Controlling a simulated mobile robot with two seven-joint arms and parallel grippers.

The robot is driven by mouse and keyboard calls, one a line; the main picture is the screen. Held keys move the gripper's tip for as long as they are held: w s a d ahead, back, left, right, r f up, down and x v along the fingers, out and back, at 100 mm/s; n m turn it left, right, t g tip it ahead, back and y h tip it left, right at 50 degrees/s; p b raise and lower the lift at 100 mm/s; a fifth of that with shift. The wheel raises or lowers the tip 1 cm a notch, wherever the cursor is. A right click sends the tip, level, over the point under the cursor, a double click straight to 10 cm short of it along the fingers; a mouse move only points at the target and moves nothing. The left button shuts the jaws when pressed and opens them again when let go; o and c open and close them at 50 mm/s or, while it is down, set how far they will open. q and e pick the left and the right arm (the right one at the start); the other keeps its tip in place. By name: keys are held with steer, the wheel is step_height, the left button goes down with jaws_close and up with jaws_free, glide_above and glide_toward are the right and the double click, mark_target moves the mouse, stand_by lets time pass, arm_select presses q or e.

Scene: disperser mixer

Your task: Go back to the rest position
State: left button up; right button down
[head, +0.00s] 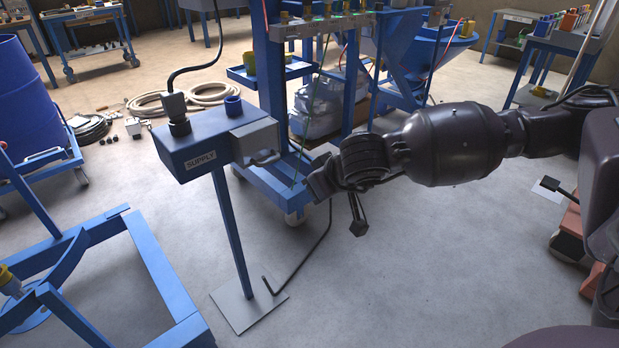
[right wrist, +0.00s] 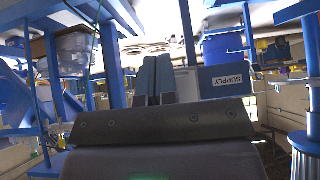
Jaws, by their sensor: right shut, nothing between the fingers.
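My right arm comes in from the right in the head view. My right gripper (head: 319,182) is beside the blue box marked SUPPLY (head: 205,150), to the right of its grey side housing (head: 254,140) with a handle. It looks apart from the box. In the right wrist view the fingers (right wrist: 154,80) are together and empty, and the SUPPLY box (right wrist: 226,82) shows upside down to their right. The box stands on a blue post with a grey floor plate (head: 250,306). A black plug (head: 178,122) with a cable and a blue socket (head: 233,104) are on its top. My left gripper is not shown.
A blue frame (head: 165,265) is at the lower left, with a blue drum (head: 25,100) behind it. A blue wheeled rack (head: 275,185) is behind my right gripper. A pale coiled hose (head: 190,97) lies on the floor.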

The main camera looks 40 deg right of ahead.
steer(key=shift+s+f, duration=0.1)
steer(key=shift+s, duration=0.2)
